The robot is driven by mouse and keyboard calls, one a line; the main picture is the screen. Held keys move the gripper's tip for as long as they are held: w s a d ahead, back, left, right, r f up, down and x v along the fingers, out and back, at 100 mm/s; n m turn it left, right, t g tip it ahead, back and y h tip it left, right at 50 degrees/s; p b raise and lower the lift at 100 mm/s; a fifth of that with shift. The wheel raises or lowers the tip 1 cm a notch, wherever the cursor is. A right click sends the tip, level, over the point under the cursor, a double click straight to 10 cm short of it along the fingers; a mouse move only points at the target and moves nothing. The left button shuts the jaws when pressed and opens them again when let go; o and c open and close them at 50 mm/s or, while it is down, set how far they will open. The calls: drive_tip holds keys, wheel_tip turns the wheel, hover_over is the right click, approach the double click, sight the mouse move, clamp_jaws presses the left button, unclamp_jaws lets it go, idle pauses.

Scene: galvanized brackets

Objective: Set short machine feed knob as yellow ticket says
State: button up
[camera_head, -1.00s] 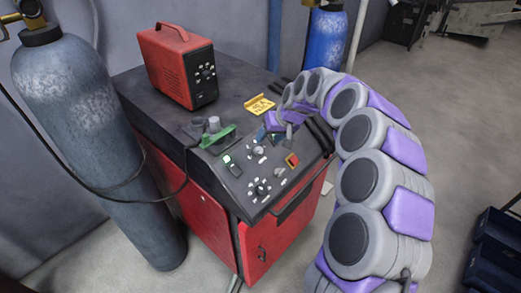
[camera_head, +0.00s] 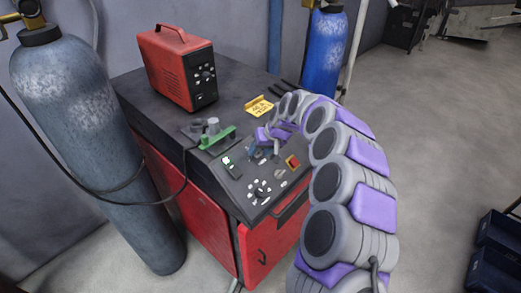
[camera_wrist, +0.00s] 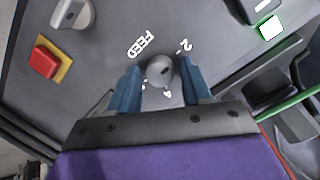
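The short machine (camera_head: 195,205) is a red cabinet with a dark top and a sloped control panel. In the wrist view, its feed knob (camera_wrist: 160,71) is a small round grey knob beside the word FEED, with a 2 and a 4 among the marks around it. My gripper (camera_wrist: 159,68) is open, with one blue finger on each side of the knob and narrow gaps showing. In the head view my gripper (camera_head: 265,143) is over the panel and hides this knob. The yellow ticket (camera_head: 259,106) stands on the cabinet top; its dark lettering is too small to read surely.
A red box unit (camera_head: 180,68) stands on the cabinet top, with a green-based fitting (camera_head: 215,137) nearby. A large grey cylinder (camera_head: 90,150) is left, a blue cylinder (camera_head: 325,55) behind. The panel also has a red square button (camera_wrist: 45,62) and a larger knob (camera_wrist: 72,13).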

drive_tip(key=c, duration=0.8)
